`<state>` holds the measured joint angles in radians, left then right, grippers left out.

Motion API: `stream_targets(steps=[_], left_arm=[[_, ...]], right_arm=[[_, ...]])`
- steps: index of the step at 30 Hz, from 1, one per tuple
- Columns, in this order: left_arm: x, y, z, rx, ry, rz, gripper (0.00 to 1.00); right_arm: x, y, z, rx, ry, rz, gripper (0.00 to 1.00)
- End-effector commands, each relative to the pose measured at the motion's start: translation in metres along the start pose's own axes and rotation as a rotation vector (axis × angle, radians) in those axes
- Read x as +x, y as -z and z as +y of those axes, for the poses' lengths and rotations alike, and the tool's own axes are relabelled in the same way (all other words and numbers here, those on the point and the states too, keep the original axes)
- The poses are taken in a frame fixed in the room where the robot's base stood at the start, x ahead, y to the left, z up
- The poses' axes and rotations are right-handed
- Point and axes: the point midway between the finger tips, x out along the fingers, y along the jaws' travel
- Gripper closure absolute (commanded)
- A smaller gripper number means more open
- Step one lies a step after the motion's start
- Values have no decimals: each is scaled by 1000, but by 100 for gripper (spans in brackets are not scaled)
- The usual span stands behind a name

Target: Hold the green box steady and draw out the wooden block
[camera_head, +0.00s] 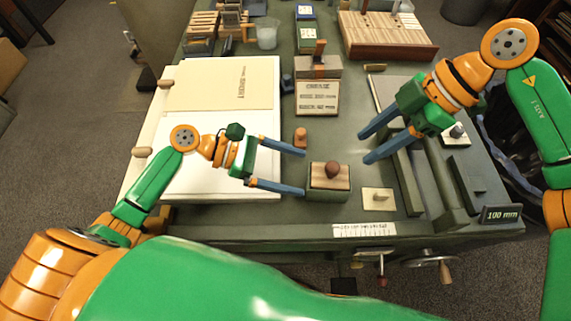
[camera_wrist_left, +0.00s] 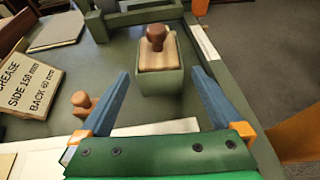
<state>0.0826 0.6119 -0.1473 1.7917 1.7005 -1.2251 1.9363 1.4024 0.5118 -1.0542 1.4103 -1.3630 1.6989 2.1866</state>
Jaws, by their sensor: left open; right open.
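The green box (camera_head: 328,194) stands on the green table near its front edge. The wooden block (camera_head: 330,176) sits in its top, with a dark brown knob (camera_head: 332,169) on it. In the left wrist view the green box (camera_wrist_left: 161,81) and the wooden block (camera_wrist_left: 157,58) lie ahead, between the blue fingers. My left gripper (camera_head: 304,172) is open and empty, just left of the box, its fingers pointing at it. It also shows in the left wrist view (camera_wrist_left: 160,92). My right gripper (camera_head: 364,149) is open and empty, above and right of the box, pointing left.
A small wooden peg (camera_head: 300,137) stands behind the box, near my left fingers. A cream plate with a knob (camera_head: 378,199) lies right of the box. A lettered card (camera_head: 317,98) lies farther back. Green rails and a "100 mm" sign (camera_head: 501,214) are at the right.

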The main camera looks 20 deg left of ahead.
Motion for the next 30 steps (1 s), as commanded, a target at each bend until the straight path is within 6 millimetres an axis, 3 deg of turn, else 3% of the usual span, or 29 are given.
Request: stream_targets(steps=[6, 12, 17, 24, 30], left_arm=[[54, -2, 0, 1, 1, -6, 0], [94, -1, 1, 3, -1, -2, 0], [106, -1, 1, 4, -2, 0, 0], [107, 0, 1, 5, -2, 0, 0], [107, 0, 1, 4, -3, 0, 54]], right_arm=[[0, 0, 0, 0, 0, 0, 50], [0, 0, 0, 0, 0, 0, 50], [0, 0, 0, 0, 0, 0, 50], [0, 0, 0, 0, 0, 0, 50], [0, 0, 0, 0, 0, 0, 50]])
